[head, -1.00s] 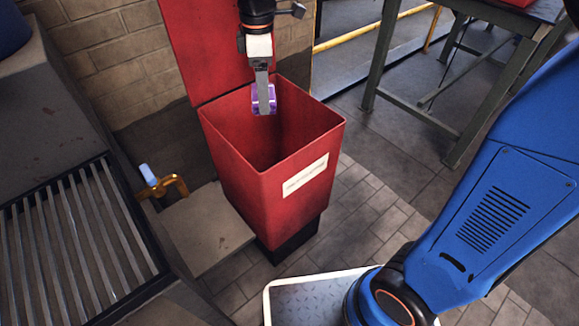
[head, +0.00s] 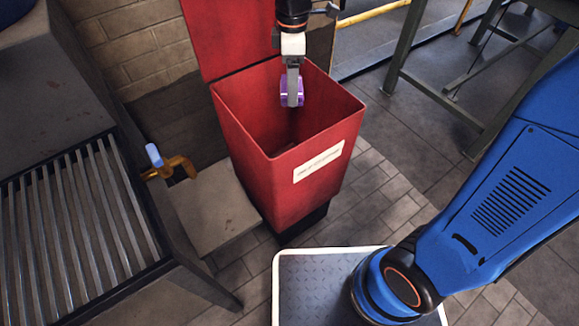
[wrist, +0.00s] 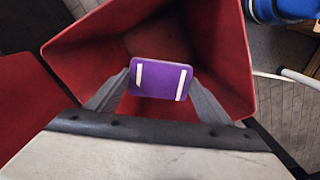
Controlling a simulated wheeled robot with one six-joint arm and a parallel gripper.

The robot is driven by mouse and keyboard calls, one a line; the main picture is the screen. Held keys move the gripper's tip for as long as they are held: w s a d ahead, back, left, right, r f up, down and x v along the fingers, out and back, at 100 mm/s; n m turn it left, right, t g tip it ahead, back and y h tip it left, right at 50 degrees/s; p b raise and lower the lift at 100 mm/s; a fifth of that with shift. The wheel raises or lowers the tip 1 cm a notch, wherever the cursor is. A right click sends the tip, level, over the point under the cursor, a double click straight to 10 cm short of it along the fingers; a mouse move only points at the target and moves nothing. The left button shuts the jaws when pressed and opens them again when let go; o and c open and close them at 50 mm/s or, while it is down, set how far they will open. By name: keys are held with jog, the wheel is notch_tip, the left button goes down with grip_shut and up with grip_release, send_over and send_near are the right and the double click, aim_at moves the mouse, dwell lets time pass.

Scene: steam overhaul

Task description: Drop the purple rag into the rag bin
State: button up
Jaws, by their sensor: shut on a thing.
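The purple rag (head: 285,98) is a small purple block with white stripes. My gripper (head: 292,100) is shut on it and holds it over the open mouth of the red rag bin (head: 300,190). In the wrist view the purple rag (wrist: 160,79) sits between the two fingers of my gripper (wrist: 158,85), with the red walls of the rag bin (wrist: 80,55) around it. The bin's lid (head: 225,35) stands open at the back. A white label is on the bin's front. The bin's floor is mostly in shadow.
A slatted metal bench (head: 75,225) stands at the left. A brass fitting with a pale blue handle (head: 165,165) is between it and the bin. A green-legged table (head: 400,55) stands at the upper right. Tiled floor is clear right of the bin.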

jog(key=shift+f, duration=0.2)
jog(key=o, duration=1.1)
notch_tip(320, 180, up, 18)
jog(key=shift+f, duration=0.25)
